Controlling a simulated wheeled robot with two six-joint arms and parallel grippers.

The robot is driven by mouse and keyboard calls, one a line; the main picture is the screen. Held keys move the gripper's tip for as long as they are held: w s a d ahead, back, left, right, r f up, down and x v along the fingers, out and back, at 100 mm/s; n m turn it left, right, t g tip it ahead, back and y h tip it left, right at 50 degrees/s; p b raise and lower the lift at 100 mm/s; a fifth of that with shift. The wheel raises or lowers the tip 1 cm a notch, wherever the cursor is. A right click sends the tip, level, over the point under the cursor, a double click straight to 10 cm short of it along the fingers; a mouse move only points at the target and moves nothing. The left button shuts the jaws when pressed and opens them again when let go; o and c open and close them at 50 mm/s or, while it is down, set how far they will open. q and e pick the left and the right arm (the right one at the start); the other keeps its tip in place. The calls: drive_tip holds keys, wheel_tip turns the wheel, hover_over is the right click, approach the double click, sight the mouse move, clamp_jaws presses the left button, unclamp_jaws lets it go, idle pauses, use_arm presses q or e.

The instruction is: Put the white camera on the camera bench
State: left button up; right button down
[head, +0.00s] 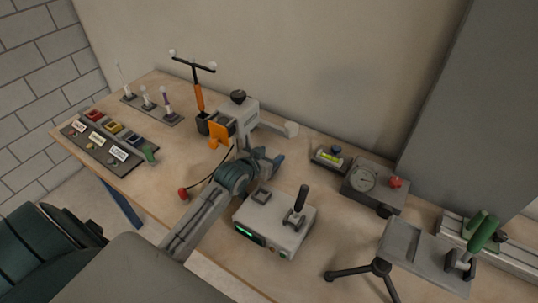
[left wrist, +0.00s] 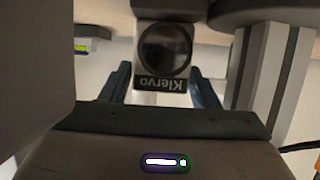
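A pale, boxy device (head: 240,117) with a dark knob on top stands at the back of the table. In the left wrist view, a dark round lens in a housing marked "Klervo" (left wrist: 160,84) shows between the left fingers (left wrist: 160,88), with no clear contact. I cannot tell which item is the camera bench. A grey slotted plate (head: 403,243) on dark legs stands at the right. My right gripper is out of view.
A light box with a lever (head: 276,223) stands just in front of the left gripper. A level vial (head: 329,157) and a grey unit with a red knob (head: 372,188) are to the right. A labelled block tray (head: 100,142) is at the left. An orange-handled post (head: 199,97) stands behind.

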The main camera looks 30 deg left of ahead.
use_arm(q)
drive_tip(key=shift+o, duration=0.7)
drive_tip(key=shift+s+r, duration=0.1)
drive_tip(key=shift+r, duration=0.15)
drive_tip(key=v, duration=1.1)
drive_tip(key=shift+s+r+b, duration=0.2)
drive_tip(key=shift+s+b, duration=0.15)
drive_tip(key=shift+b, duration=0.1)
